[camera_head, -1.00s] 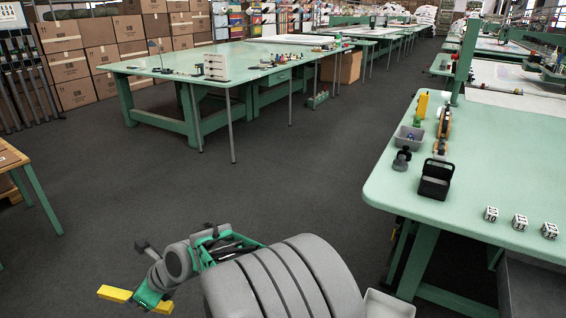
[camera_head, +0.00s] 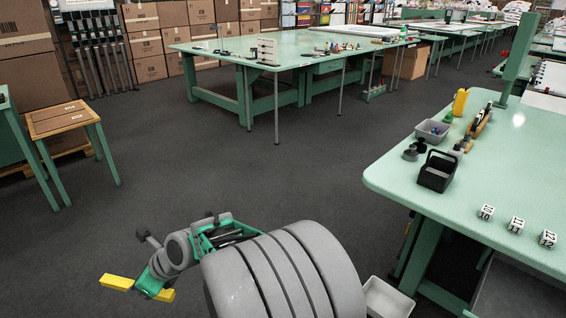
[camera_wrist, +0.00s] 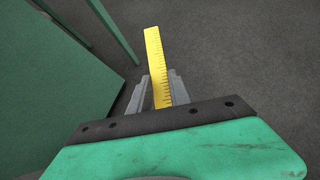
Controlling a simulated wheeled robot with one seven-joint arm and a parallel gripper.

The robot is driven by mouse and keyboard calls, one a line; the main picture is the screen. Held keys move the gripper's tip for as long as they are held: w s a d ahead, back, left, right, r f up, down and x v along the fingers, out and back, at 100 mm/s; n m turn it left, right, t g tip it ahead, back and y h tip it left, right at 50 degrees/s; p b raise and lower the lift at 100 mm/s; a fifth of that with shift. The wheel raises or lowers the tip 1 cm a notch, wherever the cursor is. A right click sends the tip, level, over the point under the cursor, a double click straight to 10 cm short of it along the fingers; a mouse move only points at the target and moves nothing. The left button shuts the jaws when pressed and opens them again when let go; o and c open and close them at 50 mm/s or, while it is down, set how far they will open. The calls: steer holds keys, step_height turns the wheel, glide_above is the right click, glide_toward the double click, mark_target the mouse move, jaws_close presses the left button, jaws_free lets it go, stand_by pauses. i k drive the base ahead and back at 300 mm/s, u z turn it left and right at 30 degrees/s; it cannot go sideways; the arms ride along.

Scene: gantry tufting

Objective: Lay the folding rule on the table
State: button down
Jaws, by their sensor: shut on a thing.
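The folding rule (camera_head: 117,282) is yellow and is held in my gripper (camera_head: 143,289), low in the head view over the dark floor. In the wrist view the rule (camera_wrist: 157,60) shows black tick marks and points away from the jaws. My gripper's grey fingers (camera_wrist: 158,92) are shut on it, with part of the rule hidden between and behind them. A green table (camera_head: 480,190) stands at the right in the head view, apart from my gripper. Another green table (camera_head: 300,45) stands farther back.
The right table carries a grey bin (camera_head: 432,132), a black open-topped caddy (camera_head: 437,172), a yellow bottle (camera_head: 460,102) and white numbered cubes (camera_head: 516,225). A small wooden-topped table (camera_head: 62,118) stands at the left. Cardboard boxes line the back. The floor between is clear.

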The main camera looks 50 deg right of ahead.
mark_target(515, 214)
steer(key=k, duration=2.2)
steer(key=z, duration=1)
